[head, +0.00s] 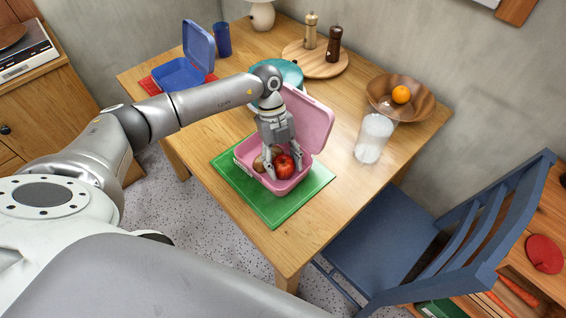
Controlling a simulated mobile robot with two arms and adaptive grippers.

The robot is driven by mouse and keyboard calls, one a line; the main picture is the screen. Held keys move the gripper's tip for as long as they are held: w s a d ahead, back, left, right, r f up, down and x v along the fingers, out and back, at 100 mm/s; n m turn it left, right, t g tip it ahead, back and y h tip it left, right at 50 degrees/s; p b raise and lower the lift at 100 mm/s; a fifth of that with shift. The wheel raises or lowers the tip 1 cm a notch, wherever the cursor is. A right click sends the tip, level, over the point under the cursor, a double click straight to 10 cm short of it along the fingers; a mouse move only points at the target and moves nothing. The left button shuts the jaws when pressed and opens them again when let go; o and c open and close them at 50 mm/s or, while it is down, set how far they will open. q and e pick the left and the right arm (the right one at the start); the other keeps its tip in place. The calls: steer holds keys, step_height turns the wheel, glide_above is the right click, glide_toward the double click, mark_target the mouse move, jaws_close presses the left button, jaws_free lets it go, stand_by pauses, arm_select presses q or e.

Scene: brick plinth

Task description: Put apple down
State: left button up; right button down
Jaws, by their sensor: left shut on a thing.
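A red apple (285,168) is inside the open pink lunch box (310,181), low between its walls. My left gripper (283,172) reaches down into the box from above and is shut on the apple. A brown round item (262,160) lies beside the apple in the box, partly hidden by the gripper. The box lid stands up at its back right. Whether the apple touches the box floor is hidden. My right gripper is not in view.
The box stands on a green mat (276,213) at the table's front edge. A glass (373,139) and a wooden bowl (418,110) with an orange (401,94) are to the right. A blue open box (181,75) is at the back left. A blue chair (390,235) stands at front right.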

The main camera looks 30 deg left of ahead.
arm_select(q)
steer(key=shift+f, duration=0.25)
steer(key=o, duration=1.1)
steer(key=shift+f, duration=0.1)
steer(key=shift+o, duration=0.2)
steer(key=b+v, duration=0.2)
steer(key=v, duration=1)
